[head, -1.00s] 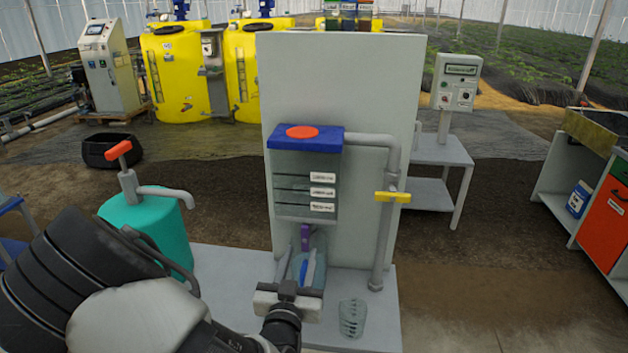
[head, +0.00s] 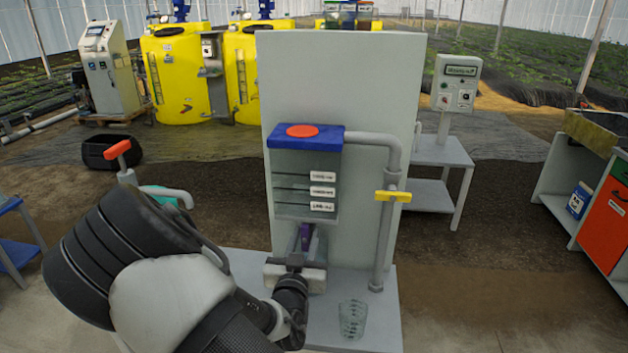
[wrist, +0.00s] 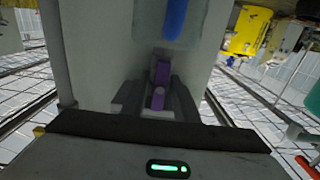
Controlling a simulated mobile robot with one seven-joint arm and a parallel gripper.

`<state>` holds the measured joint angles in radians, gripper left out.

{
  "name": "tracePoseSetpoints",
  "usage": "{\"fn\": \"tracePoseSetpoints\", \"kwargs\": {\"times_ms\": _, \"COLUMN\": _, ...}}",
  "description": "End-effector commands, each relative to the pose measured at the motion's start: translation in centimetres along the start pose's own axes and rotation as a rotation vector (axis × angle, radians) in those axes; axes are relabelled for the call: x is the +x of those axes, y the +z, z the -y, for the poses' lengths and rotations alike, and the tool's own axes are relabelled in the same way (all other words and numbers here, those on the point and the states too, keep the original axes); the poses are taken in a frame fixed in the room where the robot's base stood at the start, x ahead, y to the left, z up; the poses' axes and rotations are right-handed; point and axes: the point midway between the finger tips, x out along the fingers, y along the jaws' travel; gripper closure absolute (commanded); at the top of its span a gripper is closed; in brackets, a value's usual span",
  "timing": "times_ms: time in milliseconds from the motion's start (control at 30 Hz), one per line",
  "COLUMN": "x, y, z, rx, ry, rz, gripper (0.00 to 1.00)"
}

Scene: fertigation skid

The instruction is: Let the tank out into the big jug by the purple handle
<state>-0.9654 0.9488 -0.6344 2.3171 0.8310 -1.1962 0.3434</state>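The tank (head: 288,188) is a clear box with a blue lid and labelled level lines, fixed to a grey panel. The purple handle (head: 306,232) sits below it and also shows in the wrist view (wrist: 161,72). My gripper (head: 302,250) is just in front of the handle. In the wrist view its two dark fingers (wrist: 160,98) stand on either side of the handle, seemingly with slight gaps. A blue rounded part (wrist: 175,18) shows near the handle in the wrist view. A clear ribbed vessel (head: 353,319) stands on the bench; no larger jug is clearly visible.
A grey pipe with a yellow valve handle (head: 393,197) runs down right of the tank. A teal vessel with an orange-handled pump (head: 118,149) stands left, partly behind my arm. The bench (head: 378,335) is bare around the clear vessel.

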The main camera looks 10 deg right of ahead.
Motion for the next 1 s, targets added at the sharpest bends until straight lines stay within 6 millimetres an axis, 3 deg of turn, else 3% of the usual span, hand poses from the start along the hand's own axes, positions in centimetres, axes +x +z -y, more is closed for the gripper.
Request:
{"fn": "tracePoseSetpoints", "kwargs": {"times_ms": 33, "x": 0.0, "y": 0.0, "z": 0.0, "rx": 0.0, "ry": 0.0, "rz": 0.0, "gripper": 0.82}}
{"fn": "tracePoseSetpoints", "kwargs": {"times_ms": 133, "x": 0.0, "y": 0.0, "z": 0.0, "rx": 0.0, "ry": 0.0, "rz": 0.0, "gripper": 0.99}}
{"fn": "tracePoseSetpoints", "kwargs": {"times_ms": 467, "x": 0.0, "y": 0.2, "z": 0.0, "rx": 0.016, "ry": 0.001, "rz": 0.0, "gripper": 1.0}}
{"fn": "tracePoseSetpoints", "kwargs": {"times_ms": 1000, "x": 0.0, "y": 1.0, "z": -0.1, "rx": 0.867, "ry": -0.001, "rz": -0.005, "gripper": 1.0}}
